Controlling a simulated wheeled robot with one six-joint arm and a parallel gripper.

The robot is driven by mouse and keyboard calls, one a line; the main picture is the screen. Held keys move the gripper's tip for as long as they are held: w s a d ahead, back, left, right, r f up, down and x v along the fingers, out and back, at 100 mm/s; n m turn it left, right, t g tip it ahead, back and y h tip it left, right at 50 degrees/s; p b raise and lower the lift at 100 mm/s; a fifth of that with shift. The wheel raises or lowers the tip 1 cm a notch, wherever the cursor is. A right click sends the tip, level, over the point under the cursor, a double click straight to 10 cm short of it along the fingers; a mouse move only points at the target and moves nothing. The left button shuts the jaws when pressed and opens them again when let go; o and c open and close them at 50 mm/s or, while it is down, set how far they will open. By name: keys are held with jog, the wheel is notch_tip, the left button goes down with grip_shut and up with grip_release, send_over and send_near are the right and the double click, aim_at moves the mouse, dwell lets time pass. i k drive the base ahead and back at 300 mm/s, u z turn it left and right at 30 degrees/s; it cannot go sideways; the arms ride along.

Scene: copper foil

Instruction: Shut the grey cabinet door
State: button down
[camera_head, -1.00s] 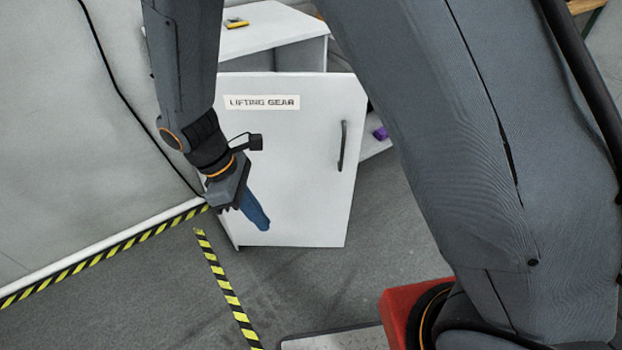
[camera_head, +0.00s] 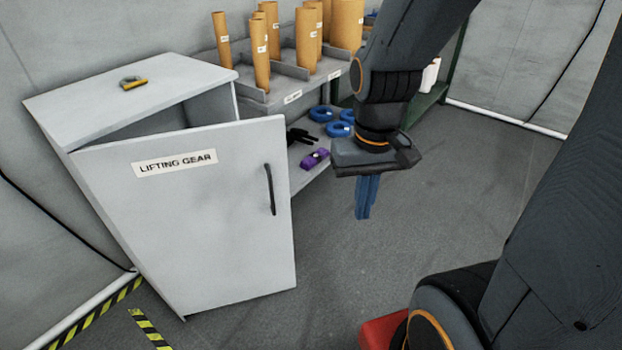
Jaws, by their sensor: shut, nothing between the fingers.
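The grey cabinet (camera_head: 150,85) stands at the left against the wall. Its door (camera_head: 200,225), labelled "LIFTING GEAR", is ajar, with a gap showing between its top edge and the cabinet body. A dark vertical handle (camera_head: 269,190) is near the door's right edge. My gripper (camera_head: 366,215) points down to the right of the door, apart from it. Its blue fingers are shut together with nothing between them.
A shelf unit (camera_head: 292,97) with brown cardboard tubes stands behind, with blue coils (camera_head: 338,129) and a purple item (camera_head: 314,159) lower down. A yellow object (camera_head: 133,83) lies on the cabinet top. Striped tape (camera_head: 95,315) marks the floor at left.

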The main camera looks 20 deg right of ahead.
aim_at(205, 211)
jog(key=z, duration=0.55)
jog(key=k, duration=0.85)
jog(key=u, duration=0.6)
